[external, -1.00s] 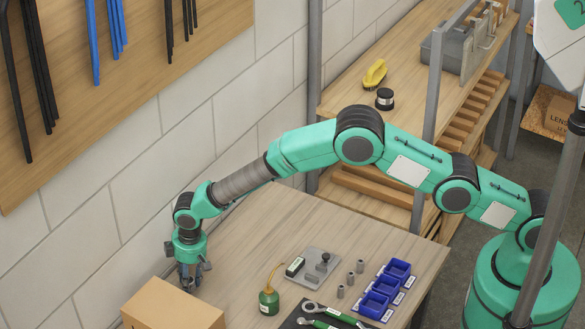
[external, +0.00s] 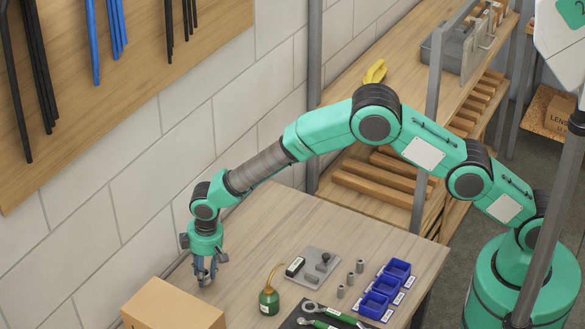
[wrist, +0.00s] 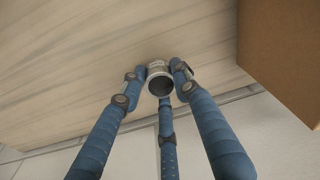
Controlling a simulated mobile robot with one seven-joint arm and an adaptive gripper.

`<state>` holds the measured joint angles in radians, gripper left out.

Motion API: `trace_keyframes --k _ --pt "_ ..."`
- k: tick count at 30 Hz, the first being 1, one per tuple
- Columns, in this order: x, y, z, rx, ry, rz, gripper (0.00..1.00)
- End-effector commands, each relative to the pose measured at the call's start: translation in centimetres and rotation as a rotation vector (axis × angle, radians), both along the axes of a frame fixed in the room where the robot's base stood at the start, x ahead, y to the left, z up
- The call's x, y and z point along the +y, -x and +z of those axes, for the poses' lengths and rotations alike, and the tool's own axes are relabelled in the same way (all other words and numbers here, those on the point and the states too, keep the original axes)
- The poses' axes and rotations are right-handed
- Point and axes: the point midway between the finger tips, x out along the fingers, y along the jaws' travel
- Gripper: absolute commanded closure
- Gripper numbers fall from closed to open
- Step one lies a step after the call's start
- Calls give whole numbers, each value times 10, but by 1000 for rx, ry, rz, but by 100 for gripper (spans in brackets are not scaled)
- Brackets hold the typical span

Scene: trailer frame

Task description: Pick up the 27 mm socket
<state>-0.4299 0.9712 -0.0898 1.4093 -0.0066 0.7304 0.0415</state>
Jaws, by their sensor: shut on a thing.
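In the wrist view, a grey metal socket (wrist: 159,80) sits between the fingertips of my gripper (wrist: 158,84), its round open end facing the camera. A small mark on its rim is too small to read. My gripper's three blue fingers are shut on it. In the external view my gripper (external: 206,277) points down over the far left part of the workbench (external: 262,232), behind the cardboard box. The socket cannot be made out there, hidden by the fingers.
The cardboard box (external: 172,305) is close in front of my gripper; it also shows in the wrist view (wrist: 285,45). A green oil can (external: 269,300), a grey fixture plate (external: 314,265), blue bins (external: 380,295) and wrenches (external: 335,315) lie rightward. The wall is behind.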

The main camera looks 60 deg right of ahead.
Motion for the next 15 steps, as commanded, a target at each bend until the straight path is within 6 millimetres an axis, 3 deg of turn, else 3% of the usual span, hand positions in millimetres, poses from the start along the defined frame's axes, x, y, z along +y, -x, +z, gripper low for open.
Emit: trace_keyframes --k 15 --pt "-32 72 8 -1 0 0 99"
